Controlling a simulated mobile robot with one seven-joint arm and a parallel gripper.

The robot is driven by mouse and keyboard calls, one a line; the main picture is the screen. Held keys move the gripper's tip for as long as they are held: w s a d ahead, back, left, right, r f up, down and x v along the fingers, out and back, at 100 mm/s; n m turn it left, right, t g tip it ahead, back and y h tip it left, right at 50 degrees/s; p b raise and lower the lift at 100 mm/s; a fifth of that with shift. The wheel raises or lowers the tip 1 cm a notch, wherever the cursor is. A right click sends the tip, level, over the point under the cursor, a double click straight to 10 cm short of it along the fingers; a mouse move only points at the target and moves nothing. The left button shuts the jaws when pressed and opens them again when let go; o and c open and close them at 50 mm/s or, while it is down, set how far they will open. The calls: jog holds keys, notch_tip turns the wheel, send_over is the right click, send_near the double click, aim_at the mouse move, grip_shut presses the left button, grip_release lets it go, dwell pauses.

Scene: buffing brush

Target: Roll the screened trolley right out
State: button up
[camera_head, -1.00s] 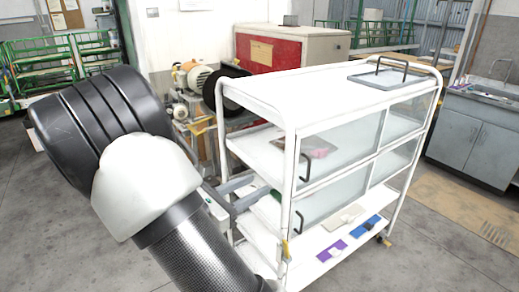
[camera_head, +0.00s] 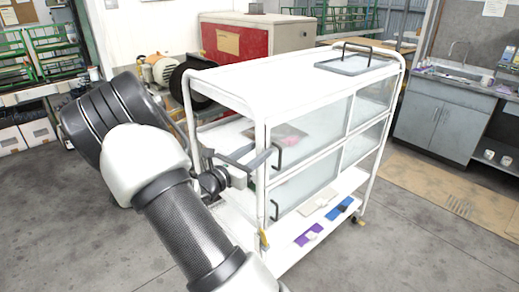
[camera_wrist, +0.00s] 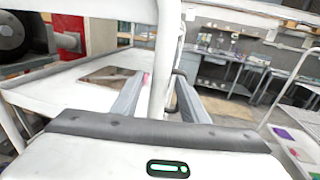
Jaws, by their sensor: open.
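The white trolley (camera_head: 290,75) stands upright in the middle of the head view. Clear screen panels (camera_head: 311,132) with black handles close its long side. My gripper (camera_head: 258,158) is at the trolley's near end, at about middle-shelf height, beside the near corner post (camera_head: 261,180). In the wrist view my gripper (camera_wrist: 160,92) is open, and the white post (camera_wrist: 164,60) shows between its two grey fingers. I cannot tell whether either finger touches it. A black handle (camera_wrist: 178,82) is just right of the post. Most of the trolley's lower near end is hidden by my arm.
A black-handled glass lid (camera_head: 355,64) is on the trolley top. Purple and blue items (camera_head: 308,234) lie on its bottom shelf. A red cabinet (camera_head: 237,42) and a buffing machine (camera_head: 160,70) stand behind. A grey sink cabinet (camera_head: 440,115) is at right. Grey floor in front is clear.

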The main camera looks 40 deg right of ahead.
jog(key=shift+x, duration=0.9)
jog(key=shift+c, duration=0.4)
